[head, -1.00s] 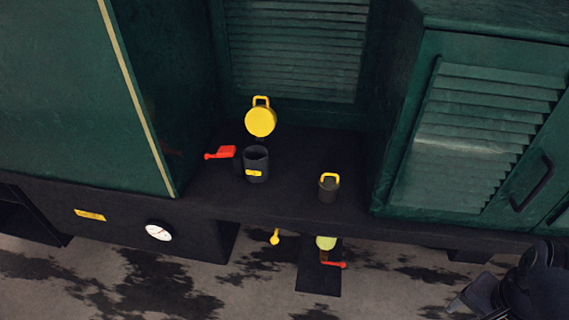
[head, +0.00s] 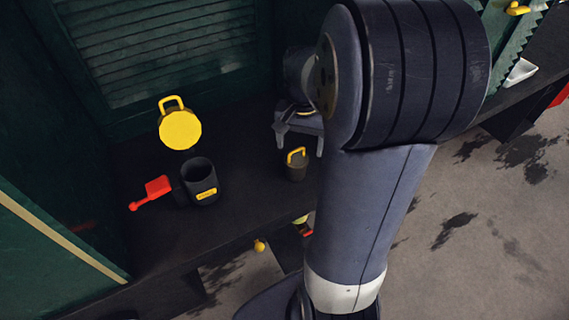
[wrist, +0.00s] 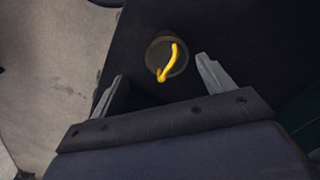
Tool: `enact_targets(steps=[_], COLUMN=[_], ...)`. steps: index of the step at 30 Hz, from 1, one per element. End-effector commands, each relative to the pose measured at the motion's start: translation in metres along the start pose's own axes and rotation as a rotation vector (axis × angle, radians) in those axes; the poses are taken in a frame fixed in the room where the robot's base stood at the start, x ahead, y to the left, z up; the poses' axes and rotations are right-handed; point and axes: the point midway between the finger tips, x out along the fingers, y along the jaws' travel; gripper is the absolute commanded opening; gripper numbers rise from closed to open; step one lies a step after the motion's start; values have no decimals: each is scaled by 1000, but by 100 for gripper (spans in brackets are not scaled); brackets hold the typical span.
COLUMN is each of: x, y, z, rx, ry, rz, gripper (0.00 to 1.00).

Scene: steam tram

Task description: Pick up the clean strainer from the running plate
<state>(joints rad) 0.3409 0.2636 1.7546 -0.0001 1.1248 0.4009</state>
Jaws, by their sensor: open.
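The strainer, a small dark cylinder with a yellow loop handle (head: 297,165), stands upright on the dark running plate (head: 235,205). In the wrist view the strainer (wrist: 160,53) shows from above, with its handle running across its top. My gripper (head: 301,140) is open and empty, just behind and above the strainer in the head view. In the wrist view my gripper (wrist: 160,72) has its two fingertips spread either side of the strainer's near edge, apart from it. How high the fingertips are above the plate is hard to tell.
A dark cup with a yellow label (head: 200,182) stands left of the strainer, beside a red-handled piece (head: 152,191). A round yellow lid with a handle (head: 180,129) is behind the cup. Green louvred panels (head: 160,50) rise behind. The plate between cup and strainer is clear.

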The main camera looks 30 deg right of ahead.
Motion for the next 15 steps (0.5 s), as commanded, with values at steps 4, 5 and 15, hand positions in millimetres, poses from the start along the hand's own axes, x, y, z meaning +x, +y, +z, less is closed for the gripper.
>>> enact_targets(steps=[4,5,15], x=[19,21,52], y=[0,-1,-8], z=[0,0,-5], rx=[-1,-1,-1], ry=[-2,-1,-4], rz=[1,0,2], gripper=[76,76,76])
